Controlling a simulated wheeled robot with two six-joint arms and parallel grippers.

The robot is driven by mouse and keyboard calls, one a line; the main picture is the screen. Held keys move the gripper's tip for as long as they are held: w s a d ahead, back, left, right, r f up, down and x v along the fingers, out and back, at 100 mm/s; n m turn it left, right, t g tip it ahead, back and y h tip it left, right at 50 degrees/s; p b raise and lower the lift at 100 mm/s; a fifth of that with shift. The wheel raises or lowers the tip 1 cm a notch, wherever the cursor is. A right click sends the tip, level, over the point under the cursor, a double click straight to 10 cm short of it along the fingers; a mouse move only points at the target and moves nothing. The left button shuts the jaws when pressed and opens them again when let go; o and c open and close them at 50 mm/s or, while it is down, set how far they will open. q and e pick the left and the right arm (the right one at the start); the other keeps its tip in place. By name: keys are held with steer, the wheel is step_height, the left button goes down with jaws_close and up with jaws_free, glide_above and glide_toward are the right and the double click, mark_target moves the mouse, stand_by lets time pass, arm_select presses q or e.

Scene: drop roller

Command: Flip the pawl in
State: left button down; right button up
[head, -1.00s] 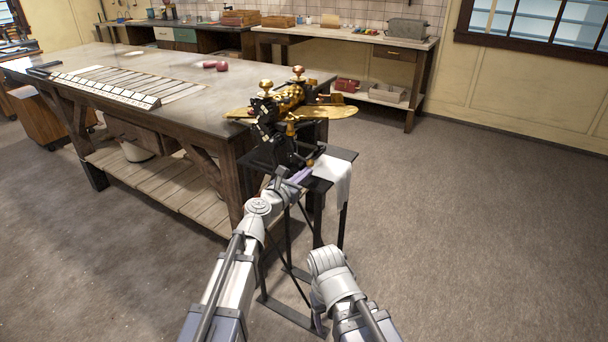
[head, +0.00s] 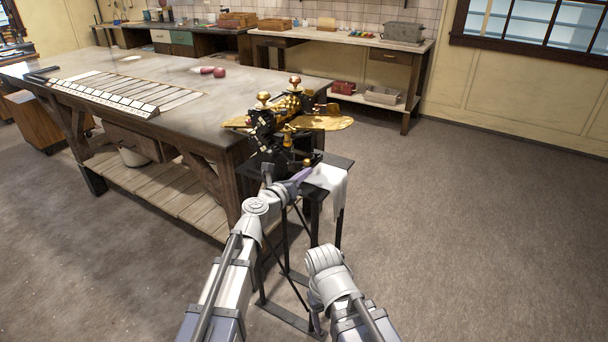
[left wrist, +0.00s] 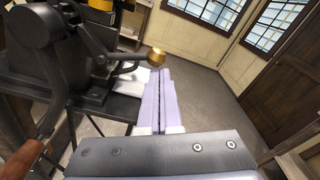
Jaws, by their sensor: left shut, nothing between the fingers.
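The drop roller machine (head: 262,130) is black with gold rollers and brass-coloured knobs, and stands on a dark stand at the table's end. Its black body fills the left of the left wrist view (left wrist: 95,60). There a dark lever ends in a brass knob (left wrist: 157,58), just beyond and left of my left fingertips. I cannot tell which part is the pawl. My left gripper (head: 308,172) is shut and empty at the machine's near lower side; its pale purple fingers (left wrist: 163,74) lie together. My right arm is low in the head view; its gripper is mostly hidden.
A white cloth (head: 330,180) hangs over the stand's (head: 313,195) right side. A wooden handle (left wrist: 22,160) shows at the lower left of the left wrist view. The long workbench (head: 190,115) lies behind and left. The floor to the right is clear.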

arm_select(q)
steer(key=shift+r, duration=0.25)
arm_select(e)
steer(key=shift+r, duration=0.25)
arm_select(q)
steer(key=s+a+f+b, duration=0.2)
steer(key=s+a, duration=0.2)
steer(key=s, duration=0.6)
steer(key=shift+s+a+f, duration=0.2)
steer(key=shift+a+f, duration=0.05)
steer(key=shift+f, duration=0.15)
arm_select(e)
steer(key=f, duration=0.1)
steer(key=d+f, duration=0.1)
steer(key=shift+s+d+f, duration=0.15)
steer(key=shift+d+f, duration=0.05)
steer(key=shift+f, duration=0.2)
